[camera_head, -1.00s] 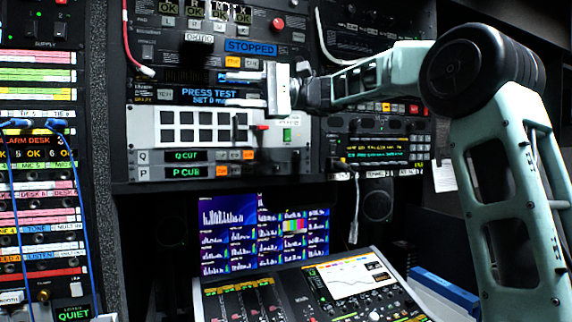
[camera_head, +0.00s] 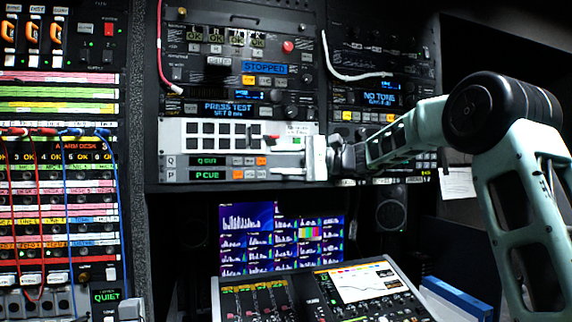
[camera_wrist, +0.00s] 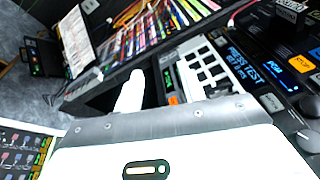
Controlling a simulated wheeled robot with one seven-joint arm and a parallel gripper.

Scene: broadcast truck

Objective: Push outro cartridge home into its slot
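I cannot pick out the outro cartridge for certain; no readable label names it. In the head view my gripper (camera_head: 306,157) is at the right end of the white panel (camera_head: 174,142) with dark square windows, covering part of it and of the strips below. In the wrist view one pale finger (camera_wrist: 131,93) reaches forward to the left of that panel; the second finger is not clear. I see nothing between the fingers and cannot tell how far apart they are. I cannot tell whether the gripper touches the rack.
A rack unit with a "PRESS TEST" display (camera_head: 227,108) sits above the panel; "STOPPED" (camera_head: 264,67) shows higher up. Q and P cue strips (camera_head: 207,174) lie below. A sloped console (camera_head: 300,292) and a monitor (camera_head: 247,240) stand underneath. Cables hang at left.

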